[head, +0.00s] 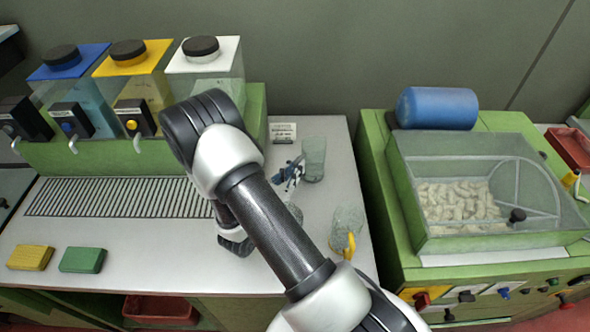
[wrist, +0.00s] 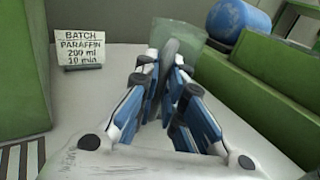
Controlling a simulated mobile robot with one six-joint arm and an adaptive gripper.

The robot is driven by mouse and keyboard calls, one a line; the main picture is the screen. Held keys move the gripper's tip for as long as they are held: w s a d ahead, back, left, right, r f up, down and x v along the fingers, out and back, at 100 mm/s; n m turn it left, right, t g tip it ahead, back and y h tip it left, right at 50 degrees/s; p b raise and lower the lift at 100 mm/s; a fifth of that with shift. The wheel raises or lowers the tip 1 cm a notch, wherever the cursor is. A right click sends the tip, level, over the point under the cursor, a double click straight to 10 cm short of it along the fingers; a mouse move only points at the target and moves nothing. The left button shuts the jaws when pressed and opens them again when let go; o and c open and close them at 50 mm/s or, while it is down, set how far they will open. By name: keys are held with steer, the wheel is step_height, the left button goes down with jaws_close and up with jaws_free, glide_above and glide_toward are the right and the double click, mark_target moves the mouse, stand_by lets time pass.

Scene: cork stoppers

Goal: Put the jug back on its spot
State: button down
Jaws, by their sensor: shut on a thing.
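A clear, greenish jug (head: 314,158) is upright at the back right of the grey worktop, beside the small sign. In the wrist view the jug (wrist: 190,42) is just beyond the fingers, with its grey handle (wrist: 171,50) between them. My gripper (head: 291,172), with blue and white fingers, is shut on that handle from the left side of the jug. The gripper also shows in the wrist view (wrist: 164,72). The jug's base is partly hidden by the fingers there. I cannot tell whether the base touches the worktop.
A clear jug with a yellow handle (head: 348,238) stands near the worktop's right edge. Another clear vessel (head: 294,211) is partly behind my arm. The batch sign (wrist: 85,47) stands left of the gripper. Tanks (head: 205,72) are left; a green machine with a blue cylinder (head: 437,108) is right.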

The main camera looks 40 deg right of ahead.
steer(key=shift+f, duration=0.15)
steer(key=c, duration=1.7)
jaws_free()
steer(key=shift+o, duration=0.2)
steer(key=shift+r, duration=0.2)
steer(key=shift+a, duration=0.35)
steer(key=p+v, duration=0.2)
steer(key=v, duration=0.9)
steer(key=shift+s+a, duration=0.15)
steer(key=shift+s, duration=0.05)
